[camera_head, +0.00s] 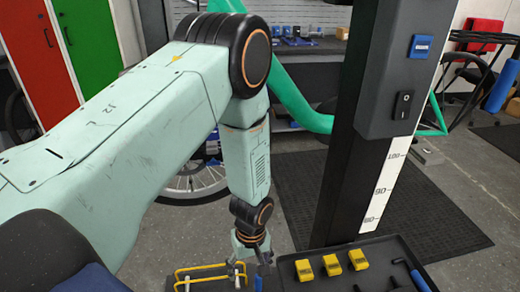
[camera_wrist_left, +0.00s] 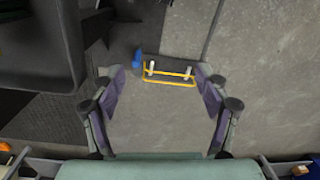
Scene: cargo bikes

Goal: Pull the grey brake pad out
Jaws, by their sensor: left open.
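My left gripper (camera_head: 250,246) points down at the lower middle of the head view. In the left wrist view its two fingers stand wide apart, open, with nothing between them (camera_wrist_left: 160,78). A yellow wire frame (camera_wrist_left: 170,84) with two pale upright pegs (camera_wrist_left: 152,68) shows ahead of the fingertips, apart from them as far as I can tell. The frame is also at the bottom of the head view (camera_head: 203,266), left of my gripper. A small blue piece (camera_wrist_left: 137,58) is beside the frame. I cannot clearly pick out a grey brake pad. My right gripper is not in view.
A black tray (camera_head: 290,259) with three yellow blocks (camera_head: 331,265) and dark tools is right of my left gripper. A black post (camera_head: 358,140) with a height scale rises behind it. A bicycle wheel (camera_head: 195,182) and a teal bike frame (camera_head: 300,108) stand farther back.

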